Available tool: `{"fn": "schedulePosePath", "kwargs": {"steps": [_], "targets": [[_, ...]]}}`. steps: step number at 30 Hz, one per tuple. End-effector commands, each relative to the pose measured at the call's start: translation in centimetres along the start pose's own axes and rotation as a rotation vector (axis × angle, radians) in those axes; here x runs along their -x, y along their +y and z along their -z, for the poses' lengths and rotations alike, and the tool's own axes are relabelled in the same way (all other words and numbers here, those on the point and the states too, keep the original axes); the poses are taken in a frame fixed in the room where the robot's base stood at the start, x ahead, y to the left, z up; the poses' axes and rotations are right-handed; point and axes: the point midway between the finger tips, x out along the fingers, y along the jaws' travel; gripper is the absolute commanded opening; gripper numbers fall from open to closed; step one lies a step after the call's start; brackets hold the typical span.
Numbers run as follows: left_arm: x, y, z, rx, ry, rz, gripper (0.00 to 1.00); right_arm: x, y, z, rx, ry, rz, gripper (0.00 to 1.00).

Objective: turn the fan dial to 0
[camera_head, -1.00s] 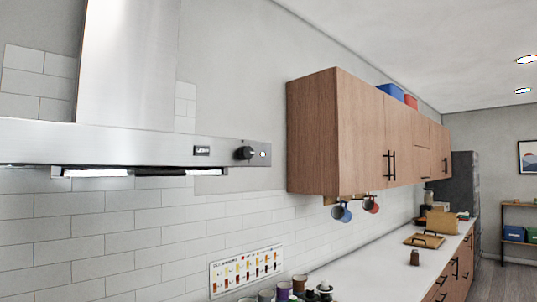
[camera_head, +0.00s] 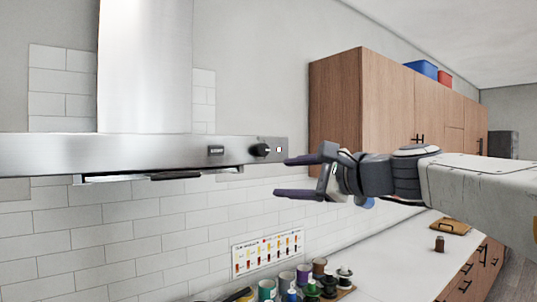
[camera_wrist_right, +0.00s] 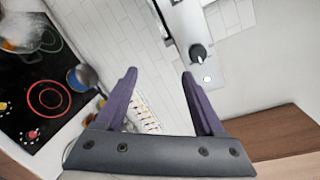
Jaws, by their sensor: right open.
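The fan dial (camera_head: 260,150) is a black round knob near the right end of the steel range hood's front panel (camera_head: 120,147). A small lit square sits just right of it. My right gripper (camera_head: 296,176) is open and empty, to the right of the dial and a little below it, with its fingers pointing left. It does not appear to touch the dial. In the right wrist view the dial (camera_wrist_right: 198,52) shows beyond the open fingertips (camera_wrist_right: 158,75), above the right finger. I cannot read the dial's setting. My left gripper is not in view.
Wooden wall cabinets (camera_head: 385,100) hang right of the hood, behind my right arm. Below is a white counter (camera_head: 375,262) with several jars (camera_head: 303,275). A cooktop (camera_wrist_right: 40,85) with a pot shows in the right wrist view. The space in front of the hood is open.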

Motion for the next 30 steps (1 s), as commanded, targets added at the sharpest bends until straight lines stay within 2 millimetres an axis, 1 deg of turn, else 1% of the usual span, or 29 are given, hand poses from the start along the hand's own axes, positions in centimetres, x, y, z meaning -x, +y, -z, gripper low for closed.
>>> {"fn": "schedulePosePath", "kwargs": {"steps": [1, 3, 6, 8, 11, 15, 21, 25, 30], "targets": [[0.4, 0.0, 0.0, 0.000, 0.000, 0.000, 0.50, 0.7, -2.5, -0.1, -0.039, -0.006, 0.056, 0.70], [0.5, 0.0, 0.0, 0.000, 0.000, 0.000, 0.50, 1.2, -4.4, -0.4, -0.079, -0.019, 0.105, 0.70], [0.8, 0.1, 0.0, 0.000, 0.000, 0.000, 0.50, 1.1, -5.7, -0.6, -0.104, -0.030, 0.132, 0.70], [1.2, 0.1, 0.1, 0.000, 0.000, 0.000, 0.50, 0.5, -5.9, -0.7, -0.106, -0.033, 0.133, 0.70], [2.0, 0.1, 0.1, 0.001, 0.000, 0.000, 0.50, -1.1, -6.0, -0.9, -0.107, -0.033, 0.129, 0.70], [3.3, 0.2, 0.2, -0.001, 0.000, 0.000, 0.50, -3.8, -6.4, -1.0, -0.106, -0.032, 0.129, 0.70], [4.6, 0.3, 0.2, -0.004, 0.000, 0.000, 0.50, -7.0, -6.8, -1.0, -0.103, -0.031, 0.131, 0.70], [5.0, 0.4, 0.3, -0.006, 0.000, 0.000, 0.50, -8.2, -6.8, -0.9, -0.102, -0.030, 0.132, 0.70], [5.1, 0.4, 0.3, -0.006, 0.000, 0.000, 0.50, -8.7, -6.8, -0.8, -0.101, -0.029, 0.134, 0.70]]}}
